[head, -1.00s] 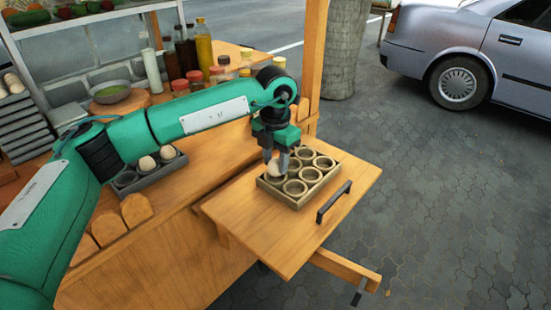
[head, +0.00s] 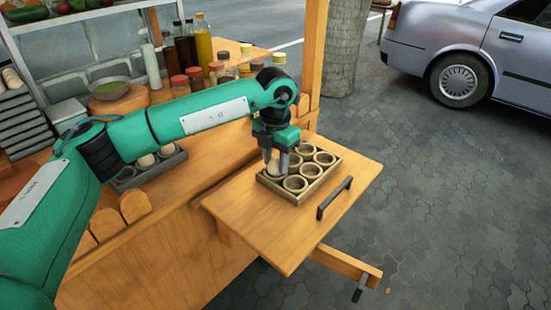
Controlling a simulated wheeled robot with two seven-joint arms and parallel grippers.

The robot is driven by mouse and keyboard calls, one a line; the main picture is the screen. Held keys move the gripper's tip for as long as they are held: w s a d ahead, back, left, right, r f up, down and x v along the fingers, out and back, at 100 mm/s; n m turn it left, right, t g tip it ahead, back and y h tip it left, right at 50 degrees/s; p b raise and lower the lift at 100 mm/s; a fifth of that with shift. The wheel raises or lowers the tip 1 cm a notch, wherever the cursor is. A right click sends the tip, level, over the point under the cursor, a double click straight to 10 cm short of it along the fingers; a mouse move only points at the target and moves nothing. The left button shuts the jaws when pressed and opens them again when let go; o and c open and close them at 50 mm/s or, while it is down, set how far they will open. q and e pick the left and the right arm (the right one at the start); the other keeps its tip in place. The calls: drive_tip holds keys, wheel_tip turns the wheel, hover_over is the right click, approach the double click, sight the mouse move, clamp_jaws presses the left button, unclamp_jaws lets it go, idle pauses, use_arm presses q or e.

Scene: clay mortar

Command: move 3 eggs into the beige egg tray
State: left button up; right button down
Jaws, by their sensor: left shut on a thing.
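The beige egg tray (head: 316,193) with round cups sits on the wooden shelf at the right of the counter. My left gripper (head: 276,168) points down over the tray's left end, shut on a pale egg (head: 272,169). The egg is at a left cup, partly hidden by the fingers; whether it touches the cup's bottom I cannot tell. Several cups in the tray's middle and right show empty. A dark grey tray (head: 130,181) on the counter, partly behind my left arm, holds two visible pale eggs (head: 146,160), (head: 167,150). My right gripper is not in view.
The wooden shelf (head: 270,232) has a dark handle (head: 334,198) close to the tray's right side. Bottles and jars (head: 204,45) stand behind my arm. A wooden post (head: 314,60) rises behind the gripper. The shelf's front part is bare.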

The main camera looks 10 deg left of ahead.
use_arm(q)
drive_tip(key=shift+f, duration=0.5)
drive_tip(key=o, duration=0.7)
